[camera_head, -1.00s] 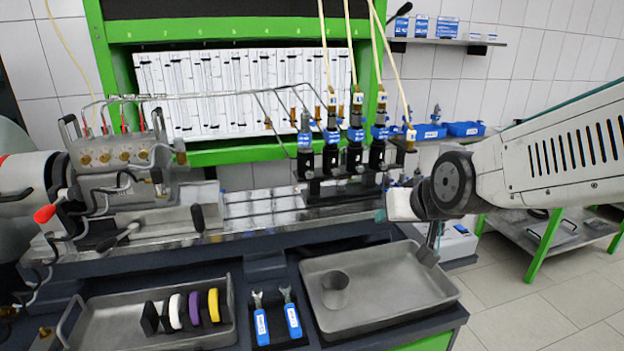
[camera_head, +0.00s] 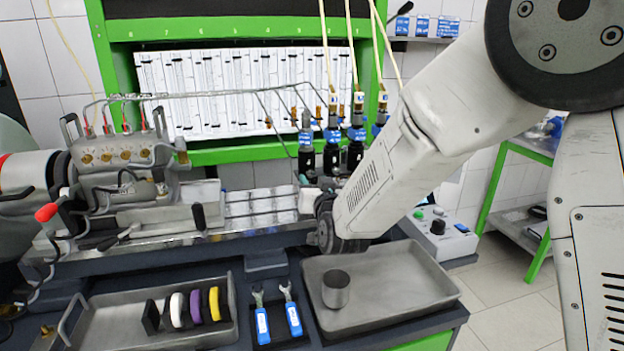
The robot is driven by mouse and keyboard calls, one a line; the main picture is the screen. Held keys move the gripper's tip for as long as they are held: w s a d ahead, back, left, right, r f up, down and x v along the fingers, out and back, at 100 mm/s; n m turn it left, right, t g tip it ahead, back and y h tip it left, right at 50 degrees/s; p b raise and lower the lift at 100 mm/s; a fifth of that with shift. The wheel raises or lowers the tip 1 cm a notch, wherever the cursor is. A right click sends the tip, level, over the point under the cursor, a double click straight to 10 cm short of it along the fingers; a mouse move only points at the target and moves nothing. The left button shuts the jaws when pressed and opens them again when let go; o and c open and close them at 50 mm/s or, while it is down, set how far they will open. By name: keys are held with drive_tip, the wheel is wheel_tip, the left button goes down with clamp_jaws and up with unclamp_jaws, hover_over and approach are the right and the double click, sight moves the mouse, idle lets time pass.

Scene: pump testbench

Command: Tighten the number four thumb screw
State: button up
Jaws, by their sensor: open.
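My arm reaches in from the right, across the front of the injector row. Its end, my gripper (camera_head: 305,190), is partly in view just below the leftmost injectors, by the rail. Its fingers are mostly hidden behind the wrist, and I see nothing held. Several upright injectors with blue bodies (camera_head: 306,139) stand in a row on the bench; my arm covers the right part of it. Brass round knobs (camera_head: 125,155) sit in a row on the grey pump block at the left, well apart from my gripper. I cannot read which screw is number four.
A metal tray (camera_head: 420,290) with a grey cup (camera_head: 336,289) stands at the front. Blue-handled wrenches (camera_head: 293,318) and a tray with coloured rings (camera_head: 214,304) lie left of it. A control box (camera_head: 440,232) stands right. The metal rail (camera_head: 260,205) runs behind.

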sight(310, 173)
drive_tip(key=shift+x, duration=1.35)
clamp_jaws()
